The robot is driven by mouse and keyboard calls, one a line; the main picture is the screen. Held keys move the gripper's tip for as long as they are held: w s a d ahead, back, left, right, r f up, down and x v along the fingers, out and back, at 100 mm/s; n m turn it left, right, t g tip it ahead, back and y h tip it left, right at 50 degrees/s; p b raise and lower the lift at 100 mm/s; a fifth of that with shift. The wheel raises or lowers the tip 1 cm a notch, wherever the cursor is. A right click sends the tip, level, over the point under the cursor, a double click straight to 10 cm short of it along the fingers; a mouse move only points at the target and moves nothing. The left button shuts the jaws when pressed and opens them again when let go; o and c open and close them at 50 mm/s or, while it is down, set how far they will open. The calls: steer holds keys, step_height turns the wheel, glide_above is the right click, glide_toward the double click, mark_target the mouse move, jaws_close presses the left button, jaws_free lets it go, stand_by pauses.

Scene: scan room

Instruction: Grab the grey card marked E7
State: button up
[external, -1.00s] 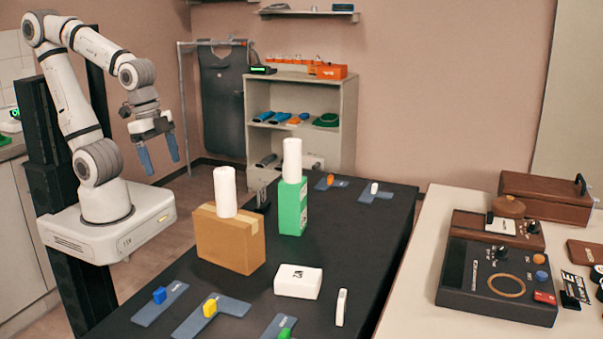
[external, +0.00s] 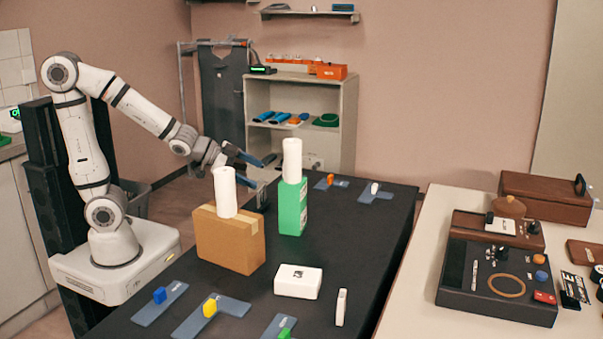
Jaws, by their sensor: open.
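No marking E7 can be read in this view, so I cannot tell which piece is the grey card. A small dark grey upright item (external: 257,196) stands behind the cardboard box on the black table, partly hidden by the box and the white cylinder on it. My gripper (external: 264,170) is open, with its two blue fingers spread apart and pointing right. It is near the table's far left edge, around or above the dark item. I see nothing between the fingers, and cannot tell whether they touch anything.
The cardboard box (external: 230,243) and a green box (external: 291,208), each topped by a white cylinder, stand close by.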

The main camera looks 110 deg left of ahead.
mark_target(261, 190)
steer(key=a+f+t+b, duration=0.1)
steer(key=f+b, duration=0.1)
steer(key=s+a+f+t+b, duration=0.1)
steer(key=a+f+b, duration=0.1)
steer(key=s+a+f+t+b, duration=0.1)
steer(key=a+f+b, duration=0.1)
steer(key=shift+f+m+t+h, duration=0.3)
steer(key=shift+t+h, duration=0.1)
steer(key=s+f+t+h+b, duration=0.2)
steer(key=s+b, duration=0.1)
steer(key=shift+a+f+m+b, duration=0.1)
steer(key=shift+f+m+b, duration=0.1)
steer(key=shift+m+b, duration=0.1)
steer(key=shift+s+f+t+h+b, duration=0.1)
steer(key=shift+s+t+h+b, duration=0.2)
steer(key=shift+s+t, duration=0.15)
steer(key=shift+w+a+r+b, duration=0.15)
steer(key=shift+w+b, duration=0.15)
steer(key=shift+w, duration=1)
steer(key=shift+w+a+r+b, duration=0.1)
steer(key=shift+w+a+b, duration=0.2)
steer(key=shift+w, duration=1)
steer(key=shift+w+a+r+b, duration=0.15)
steer(key=shift+w+b, duration=0.2)
steer(key=shift+w, duration=0.95)
steer(key=shift+d, duration=0.1)
steer(key=shift+c, duration=0.4)
steer(key=c, duration=1)
